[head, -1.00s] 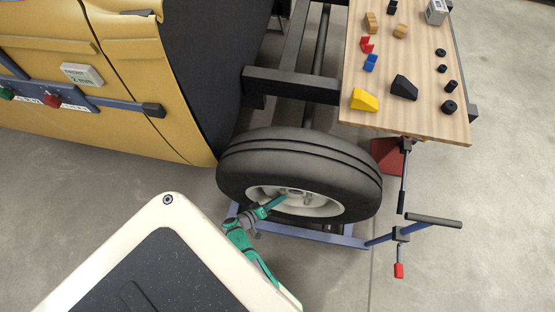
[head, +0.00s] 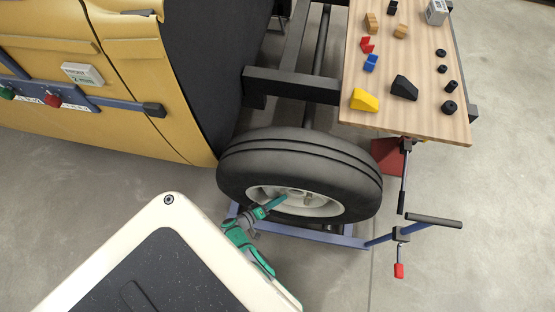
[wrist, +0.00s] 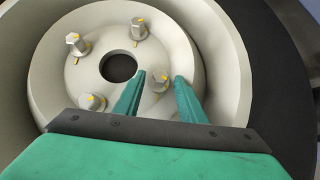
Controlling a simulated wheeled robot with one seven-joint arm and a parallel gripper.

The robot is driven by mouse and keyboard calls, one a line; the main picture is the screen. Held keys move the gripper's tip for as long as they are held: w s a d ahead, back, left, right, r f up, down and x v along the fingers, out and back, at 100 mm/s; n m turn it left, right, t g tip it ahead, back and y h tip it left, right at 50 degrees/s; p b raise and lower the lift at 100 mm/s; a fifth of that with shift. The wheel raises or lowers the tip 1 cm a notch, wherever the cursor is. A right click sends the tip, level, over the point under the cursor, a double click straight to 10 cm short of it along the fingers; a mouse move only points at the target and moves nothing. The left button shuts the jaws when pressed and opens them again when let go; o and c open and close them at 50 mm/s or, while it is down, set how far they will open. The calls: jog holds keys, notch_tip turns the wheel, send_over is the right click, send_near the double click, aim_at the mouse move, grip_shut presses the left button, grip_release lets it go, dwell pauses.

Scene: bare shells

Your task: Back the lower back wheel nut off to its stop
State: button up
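The wheel (head: 253,167) stands upright beside the yellow shell; its pale rim faces my arm. In the wrist view the rim's hub face (wrist: 100,78) has several grey nuts with orange marks around a dark centre hole. One nut (wrist: 158,82) sits between the two green fingers of my gripper (wrist: 160,80), with gaps seen on both sides. Other nuts show at upper left (wrist: 76,42), top (wrist: 138,28) and lower left (wrist: 92,103). In the head view my gripper (head: 285,198) reaches into the rim; the nuts are small there. I cannot tell contact depth.
A wooden table (head: 425,120) with coloured blocks and black parts stands at the right. A blue frame bar (head: 345,241) runs below the wheel, with a black-handled clamp (head: 433,220) beside it. Grey floor is free at lower right.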

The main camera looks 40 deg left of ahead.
jog(key=v, duration=1.1)
jog(key=shift+w, duration=0.1)
